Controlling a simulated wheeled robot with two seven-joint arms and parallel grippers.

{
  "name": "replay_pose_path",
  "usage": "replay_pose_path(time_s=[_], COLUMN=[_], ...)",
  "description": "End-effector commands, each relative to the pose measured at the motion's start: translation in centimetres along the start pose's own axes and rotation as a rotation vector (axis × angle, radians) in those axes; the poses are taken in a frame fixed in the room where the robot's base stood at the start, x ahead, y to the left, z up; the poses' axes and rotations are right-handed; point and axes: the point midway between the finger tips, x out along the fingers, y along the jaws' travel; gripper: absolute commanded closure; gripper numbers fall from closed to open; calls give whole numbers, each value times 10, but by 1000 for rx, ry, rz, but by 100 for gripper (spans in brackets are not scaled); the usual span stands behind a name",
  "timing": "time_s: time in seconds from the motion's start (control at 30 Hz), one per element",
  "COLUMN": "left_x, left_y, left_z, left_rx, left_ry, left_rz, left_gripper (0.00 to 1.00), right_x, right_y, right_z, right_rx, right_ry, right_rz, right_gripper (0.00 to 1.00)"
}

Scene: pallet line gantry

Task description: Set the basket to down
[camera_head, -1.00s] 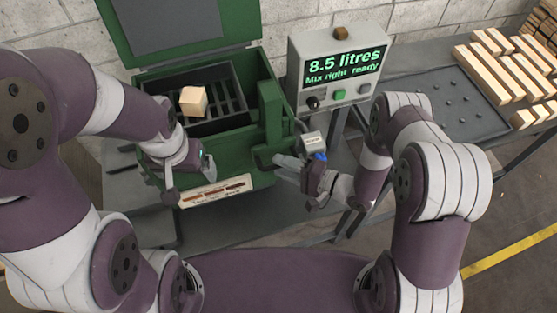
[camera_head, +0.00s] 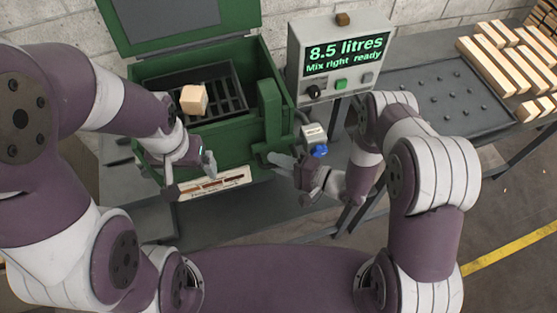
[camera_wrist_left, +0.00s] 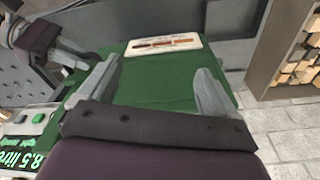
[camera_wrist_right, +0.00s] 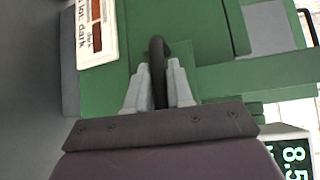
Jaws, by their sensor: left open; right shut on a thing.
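The dark slatted basket (camera_head: 232,98) is inside the open green tank (camera_head: 225,133), with a pale wooden block (camera_head: 194,99) in it. My right gripper (camera_head: 284,160) is at the tank's front right side. In the right wrist view its fingers (camera_wrist_right: 158,85) are shut on a black handle (camera_wrist_right: 157,60) beside the green tank wall. How the handle joins the basket is hidden. My left gripper (camera_head: 190,178) is open and empty at the tank's front. In the left wrist view its fingers (camera_wrist_left: 156,85) stand wide apart over the green front.
A grey control box (camera_head: 340,55) reads "8.5 litres" and "Mix right ready". A label strip (camera_head: 214,183) is on the tank's front. A dark tray table (camera_head: 450,100) with wooden strips (camera_head: 485,68) stands at the right. A small blue part (camera_head: 319,151) is near my right gripper.

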Motion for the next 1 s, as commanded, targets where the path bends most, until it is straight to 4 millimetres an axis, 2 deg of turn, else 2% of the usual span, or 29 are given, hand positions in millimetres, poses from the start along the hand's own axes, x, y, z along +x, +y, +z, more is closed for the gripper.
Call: replay_pose_path(time_s=[0.03, 0.2, 0.3, 0.73, 0.77, 0.8, 1.0], left_x=[30, 65, 76, 79, 79, 79, 78], left_y=[0, 0, 0, 0, 0, 0, 0], left_z=[4, 8, 9, 9, 9, 9, 10], left_rx=[0, 0, 0, 0, 0, 0, 0], left_ry=[-1, -1, -1, 0, 0, 0, -1], left_rz=[0, 0, 0, 0, 0, 0, 0], left_gripper=[9, 9, 9, 9, 9, 9, 9], right_x=[4, 9, 11, 11, 11, 11, 12], right_y=[35, 76, 89, 96, 96, 96, 94], right_z=[-3, -9, -11, -11, -11, -10, -11], right_rx=[7, 6, 5, 10, 10, 10, 7], right_ry=[1, 1, 1, 2, 2, 2, 1], right_rz=[7, 6, 5, 13, 13, 12, 8], right_gripper=[100, 100, 100, 100, 72, 59, 59])
